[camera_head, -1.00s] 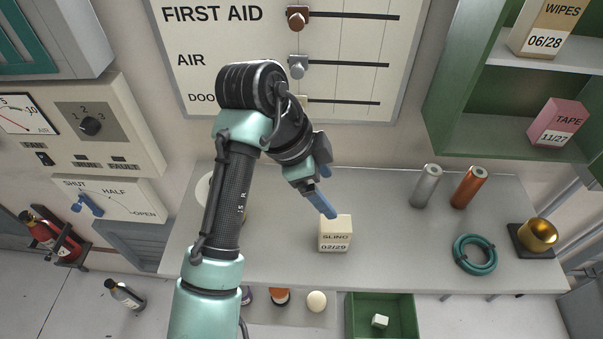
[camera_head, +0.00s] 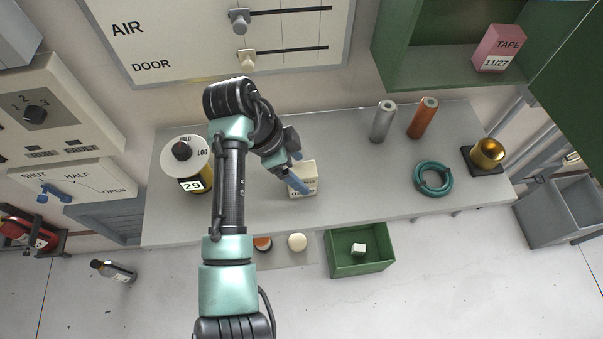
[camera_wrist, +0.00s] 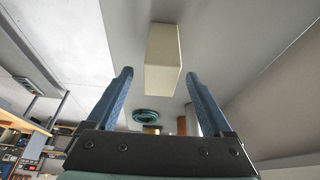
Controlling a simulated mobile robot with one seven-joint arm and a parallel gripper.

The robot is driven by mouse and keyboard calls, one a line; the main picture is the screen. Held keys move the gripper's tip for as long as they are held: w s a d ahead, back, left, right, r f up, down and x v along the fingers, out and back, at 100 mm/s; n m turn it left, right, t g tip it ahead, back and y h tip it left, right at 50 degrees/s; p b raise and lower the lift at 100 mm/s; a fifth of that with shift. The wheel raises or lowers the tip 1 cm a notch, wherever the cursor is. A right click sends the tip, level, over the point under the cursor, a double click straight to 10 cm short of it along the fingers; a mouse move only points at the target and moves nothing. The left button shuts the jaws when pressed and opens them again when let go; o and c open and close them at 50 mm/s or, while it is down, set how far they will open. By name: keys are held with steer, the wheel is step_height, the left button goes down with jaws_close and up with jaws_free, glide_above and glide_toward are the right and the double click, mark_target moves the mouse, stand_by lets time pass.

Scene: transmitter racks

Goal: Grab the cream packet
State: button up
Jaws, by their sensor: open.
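The cream packet (camera_head: 309,172), a small upright box with dark lettering, stands on the grey bench (camera_head: 350,185). My gripper (camera_head: 297,184) is at its left and near side in the head view, and a blue finger covers part of its front and label. In the wrist view the packet (camera_wrist: 162,60) lies ahead, between and just beyond the fingertips of my open gripper (camera_wrist: 158,74). Nothing is held. I cannot tell whether a finger touches the packet.
Grey (camera_head: 383,121) and orange (camera_head: 423,118) cylinders, a teal coil (camera_head: 433,178) and a gold dome (camera_head: 488,152) stand to the right. A white-topped drum (camera_head: 187,161) is at the left. A green bin (camera_head: 343,263) sits below the bench's front edge. Bench between packet and coil is clear.

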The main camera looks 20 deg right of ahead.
steer(key=shift+x, duration=1.05)
jaws_close()
